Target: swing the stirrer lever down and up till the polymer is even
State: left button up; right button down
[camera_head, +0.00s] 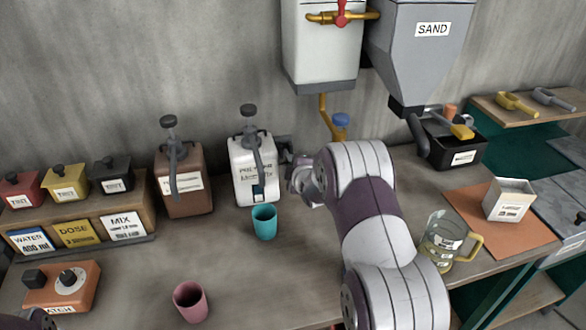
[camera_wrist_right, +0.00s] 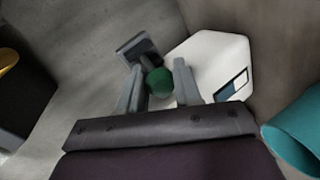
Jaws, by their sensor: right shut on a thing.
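The white polymer container (camera_head: 254,178) stands against the back wall, with a dark pump head on top and a small window low on its front. It also shows in the right wrist view (camera_wrist_right: 217,62). In that view my right gripper (camera_wrist_right: 157,72) is shut on the green knob (camera_wrist_right: 159,83) of the stirrer lever, beside the container. A dark grey bracket (camera_wrist_right: 138,48) sits just beyond the knob. In the head view my right gripper (camera_head: 293,170) is at the container's right side, and the knob is hidden there. The left gripper is not in view.
A teal cup (camera_head: 264,222) stands in front of the container; a pink cup (camera_head: 190,301) is nearer the front. A brown pump container (camera_head: 183,190) stands to the left. A glass jug (camera_head: 441,242) is right of my arm. The sand hopper (camera_head: 422,55) hangs above.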

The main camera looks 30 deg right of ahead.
jog(key=shift+w+r+b, duration=0.15)
jog(key=shift+r, duration=0.4)
jog(key=shift+w+r+b, duration=0.15)
jog(key=shift+r, duration=0.35)
jog(key=shift+w+d+r+b, duration=0.1)
jog(key=shift+w+r+b, duration=0.15)
jog(key=shift+r, duration=0.25)
jog(key=shift+w+d+r+b, duration=0.1)
jog(key=shift+w+r+b, duration=0.1)
jog(key=shift+r, duration=0.65)
jog(key=c, duration=0.9)
grip_release()
jog(key=shift+w, duration=0.1)
jog(key=shift+o, duration=1)
jog(key=shift+f, duration=0.3)
